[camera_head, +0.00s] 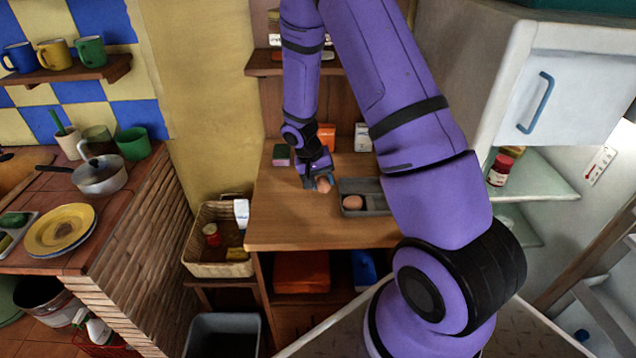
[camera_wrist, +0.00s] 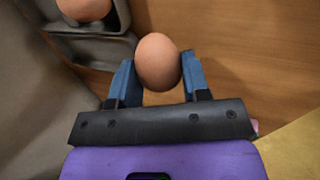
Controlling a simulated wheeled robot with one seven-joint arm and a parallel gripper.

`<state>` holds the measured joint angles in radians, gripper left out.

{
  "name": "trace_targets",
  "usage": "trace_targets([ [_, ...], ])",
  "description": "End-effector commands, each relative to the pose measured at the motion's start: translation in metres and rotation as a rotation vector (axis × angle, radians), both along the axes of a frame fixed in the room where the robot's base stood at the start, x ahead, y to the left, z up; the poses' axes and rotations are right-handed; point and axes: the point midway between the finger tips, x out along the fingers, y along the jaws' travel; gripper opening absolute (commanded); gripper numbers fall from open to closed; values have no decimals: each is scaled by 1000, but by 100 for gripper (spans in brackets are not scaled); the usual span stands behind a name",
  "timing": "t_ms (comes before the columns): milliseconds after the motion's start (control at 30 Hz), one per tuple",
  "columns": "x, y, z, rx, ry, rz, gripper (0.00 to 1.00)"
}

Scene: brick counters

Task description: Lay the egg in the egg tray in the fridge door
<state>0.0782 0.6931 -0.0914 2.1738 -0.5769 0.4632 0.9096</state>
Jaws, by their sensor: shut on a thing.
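My gripper (camera_wrist: 158,84) is shut on a brown egg (camera_wrist: 158,60), held between its two blue fingers. In the head view the gripper (camera_head: 317,178) and the egg (camera_head: 323,185) are over or just at the wooden tabletop, left of a grey tray; I cannot tell whether the egg touches the wood. The grey tray (camera_head: 376,184) holds another brown egg (camera_head: 352,202), which also shows in the wrist view (camera_wrist: 84,8). The fridge (camera_head: 508,82) stands at the right, its lower part open. I cannot make out the egg tray in its door.
A red-lidded jar (camera_head: 500,168) stands on a fridge shelf (camera_head: 545,180). Orange and white boxes (camera_head: 326,134) (camera_head: 362,138) stand at the table's back. A wicker basket (camera_head: 217,265) is left of the table (camera_head: 300,228). The front tabletop is clear.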

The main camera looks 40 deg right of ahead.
Motion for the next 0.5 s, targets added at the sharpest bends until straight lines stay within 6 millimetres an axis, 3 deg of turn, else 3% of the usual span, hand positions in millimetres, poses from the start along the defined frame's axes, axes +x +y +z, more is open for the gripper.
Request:
trace_targets([
  [267,-6,1,-31,0,4,-1,35],
  [500,-6,1,-34,0,0,-2,35],
])
